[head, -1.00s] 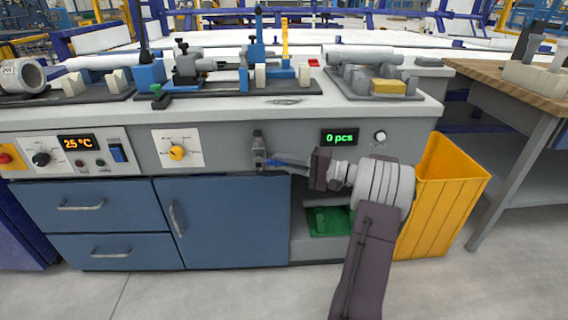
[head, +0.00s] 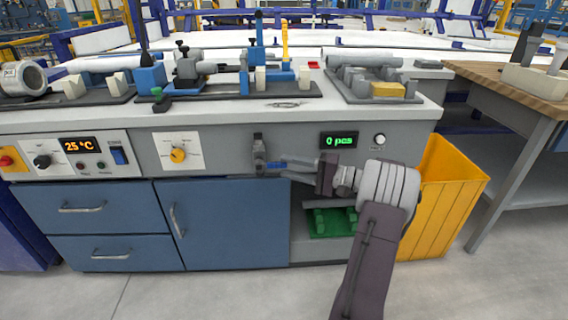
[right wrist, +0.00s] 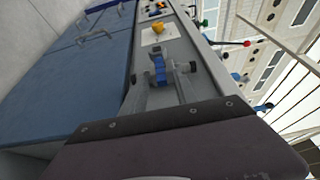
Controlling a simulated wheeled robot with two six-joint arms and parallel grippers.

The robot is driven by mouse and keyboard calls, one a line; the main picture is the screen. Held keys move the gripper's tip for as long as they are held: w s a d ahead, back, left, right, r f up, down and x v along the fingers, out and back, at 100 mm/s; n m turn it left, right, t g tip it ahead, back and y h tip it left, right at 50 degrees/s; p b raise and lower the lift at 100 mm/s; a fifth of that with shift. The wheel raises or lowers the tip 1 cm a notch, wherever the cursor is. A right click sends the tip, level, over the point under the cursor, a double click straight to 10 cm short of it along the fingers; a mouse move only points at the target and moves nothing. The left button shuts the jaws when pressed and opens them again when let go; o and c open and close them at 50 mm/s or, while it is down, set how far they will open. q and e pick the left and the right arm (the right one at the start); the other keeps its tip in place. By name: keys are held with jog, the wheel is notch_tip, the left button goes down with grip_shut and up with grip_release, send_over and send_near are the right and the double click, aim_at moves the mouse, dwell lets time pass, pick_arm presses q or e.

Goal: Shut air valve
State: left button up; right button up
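The air valve (head: 259,152) is a small dark grey fitting on the bench's grey front panel, above the edge of the blue cabinet door. Its blue handle (head: 276,165) shows at its lower right, pointing right toward my right gripper. My right gripper (head: 289,168) is open, with its fingers spread and their tips close to the handle. Contact cannot be told. My left gripper is not in view.
A yellow knob (head: 177,154) sits on a white plate left of the valve. A yellow bin (head: 447,195) stands beside my right arm. Pipe fixtures cover the bench top.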

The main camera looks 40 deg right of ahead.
jog(key=p+v, duration=0.2)
jog(key=v, duration=0.5)
jog(key=shift+p, duration=0.35)
